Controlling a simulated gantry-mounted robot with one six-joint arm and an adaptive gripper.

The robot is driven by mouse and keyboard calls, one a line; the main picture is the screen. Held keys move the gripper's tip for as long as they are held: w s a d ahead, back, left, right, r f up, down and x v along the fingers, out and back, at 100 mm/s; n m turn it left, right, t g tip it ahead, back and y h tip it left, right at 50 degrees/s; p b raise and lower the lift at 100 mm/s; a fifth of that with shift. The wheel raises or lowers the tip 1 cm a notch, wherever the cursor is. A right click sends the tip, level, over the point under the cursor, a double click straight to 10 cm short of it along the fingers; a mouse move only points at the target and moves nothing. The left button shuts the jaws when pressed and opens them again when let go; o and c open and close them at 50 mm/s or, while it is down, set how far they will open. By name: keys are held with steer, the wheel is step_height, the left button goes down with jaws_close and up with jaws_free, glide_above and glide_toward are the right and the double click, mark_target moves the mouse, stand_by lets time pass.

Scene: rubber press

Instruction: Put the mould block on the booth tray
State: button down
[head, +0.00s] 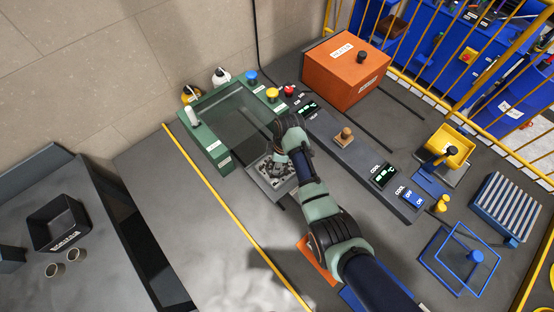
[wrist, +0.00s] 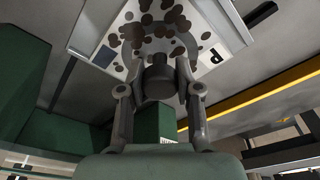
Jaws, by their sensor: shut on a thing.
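The mould block (wrist: 114,55) is a pale, flat-topped block with dark brown spots and a dark round knob (wrist: 160,80) standing in its middle. My gripper (wrist: 160,78) is shut on this knob. In the head view my gripper (head: 281,165) is at the open front of the green booth, over the grey booth tray (head: 265,190). The speckled block shows there just below my fingers, within the tray's outline. My wrist hides part of both. I cannot tell whether the block touches the tray floor.
The green booth (head: 207,140) has a clear lid (head: 235,112) close to my wrist. A grey console (head: 345,150) with a wooden-looking stamp runs along the right. An orange heater box (head: 345,75) stands behind. The bench left of the yellow line (head: 225,205) is clear.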

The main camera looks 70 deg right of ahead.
mark_target(282, 168)
steer(key=shift+w+d+r, duration=0.1)
steer(key=shift+r, duration=0.1)
steer(key=shift+f, duration=0.15)
steer(key=c, duration=0.8)
jaws_free()
step_height(282, 168, up, 12)
steer(key=s+p, duration=0.1)
steer(key=p, duration=0.1)
steer(key=shift+s+d+p, duration=0.2)
steer(key=shift+s+p, duration=0.2)
